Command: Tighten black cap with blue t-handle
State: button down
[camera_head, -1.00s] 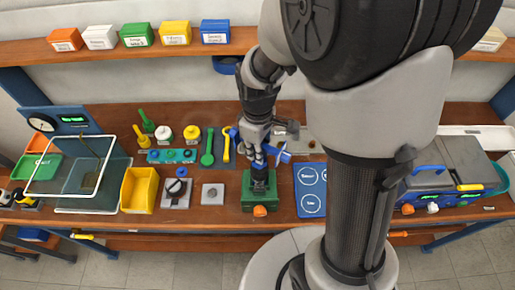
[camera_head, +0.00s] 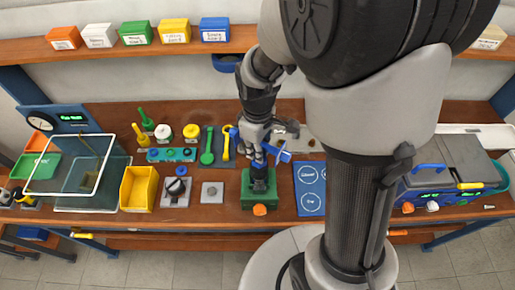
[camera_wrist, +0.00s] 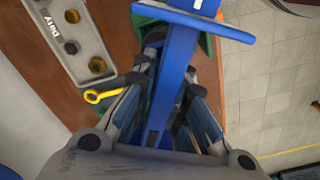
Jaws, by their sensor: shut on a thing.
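The blue t-handle (camera_wrist: 176,70) is in my gripper (camera_wrist: 165,125), whose fingers are shut on it in the wrist view. Its crossbar (camera_wrist: 193,20) spans the top of that view. In the head view, part of the blue t-handle (camera_head: 284,156) sticks out to the right of my gripper (camera_head: 262,157). Below my gripper a black part (camera_head: 259,185), seemingly the black cap and its body, stands in a green fixture (camera_head: 249,203). My gripper hides its upper part. I cannot tell whether the t-handle touches the cap.
A grey block with a black knob (camera_head: 176,190), a grey plate (camera_head: 212,194) and a yellow bin (camera_head: 138,190) stand to the left. A blue mat (camera_head: 311,190) lies to the right.

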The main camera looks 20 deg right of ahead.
jog(key=shift+f+b, duration=0.5)
jog(key=shift+f, duration=0.2)
dwell(1.7)
jog(key=shift+m, duration=0.8)
jog(key=shift+w+m, duration=0.1)
jog(key=shift+m, duration=0.7)
jog(key=shift+d+m, duration=0.1)
jog(key=shift+m, duration=0.5)
jog(key=shift+m, duration=0.3)
